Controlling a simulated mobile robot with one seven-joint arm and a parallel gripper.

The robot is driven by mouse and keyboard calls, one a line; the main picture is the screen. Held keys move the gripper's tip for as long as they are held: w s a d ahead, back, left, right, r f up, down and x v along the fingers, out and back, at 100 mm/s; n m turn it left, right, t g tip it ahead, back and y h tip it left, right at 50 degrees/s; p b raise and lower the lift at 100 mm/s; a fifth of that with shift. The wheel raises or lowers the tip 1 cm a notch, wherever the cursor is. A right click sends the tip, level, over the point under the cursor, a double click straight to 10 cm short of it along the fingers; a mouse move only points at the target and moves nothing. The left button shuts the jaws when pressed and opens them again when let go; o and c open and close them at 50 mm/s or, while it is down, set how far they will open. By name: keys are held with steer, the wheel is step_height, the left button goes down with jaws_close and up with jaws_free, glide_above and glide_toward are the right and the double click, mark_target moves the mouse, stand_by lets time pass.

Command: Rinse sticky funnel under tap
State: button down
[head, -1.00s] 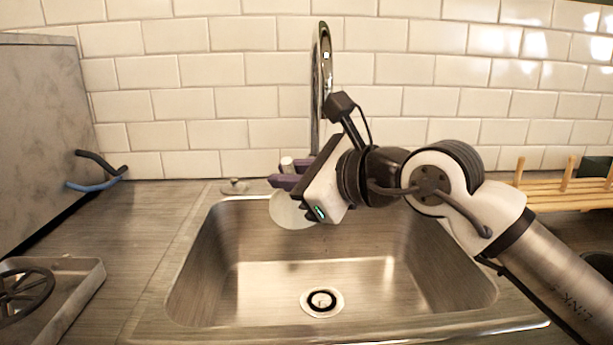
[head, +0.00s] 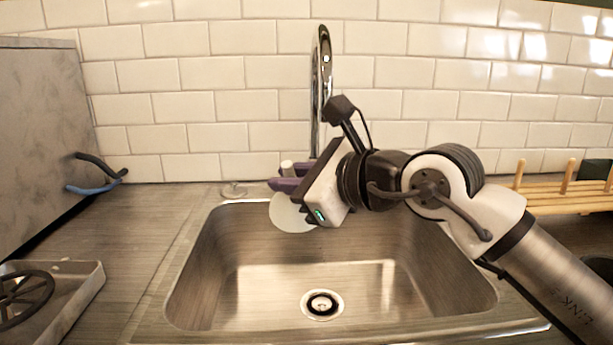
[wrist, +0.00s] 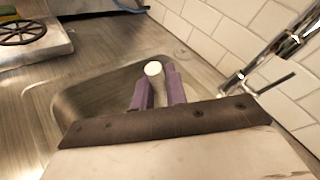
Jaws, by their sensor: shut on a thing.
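A pale funnel (head: 291,214) is held over the back left part of the sink, its wide disc-like part hanging below my gripper and its narrow end up. My gripper (head: 284,182) has purple fingers and is shut on the funnel. In the wrist view the round white end of the funnel (wrist: 153,69) shows between the fingertips (wrist: 157,88). The chrome tap (head: 322,70) rises behind the sink, partly hidden by my arm. It also shows in the wrist view (wrist: 262,60). I cannot see any water running.
The steel sink (head: 245,285) has a drain (head: 322,304) in its floor. A tray (head: 85,285) with a dark wheel-like part (head: 22,298) stands at the left. A wooden peg rack (head: 565,200) is at the right. The tiled wall closes the back.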

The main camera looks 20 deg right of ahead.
steer(key=s+a+r, duration=0.3)
steer(key=s+r, duration=0.1)
stand_by(0.7)
steer(key=shift+a, duration=0.1)
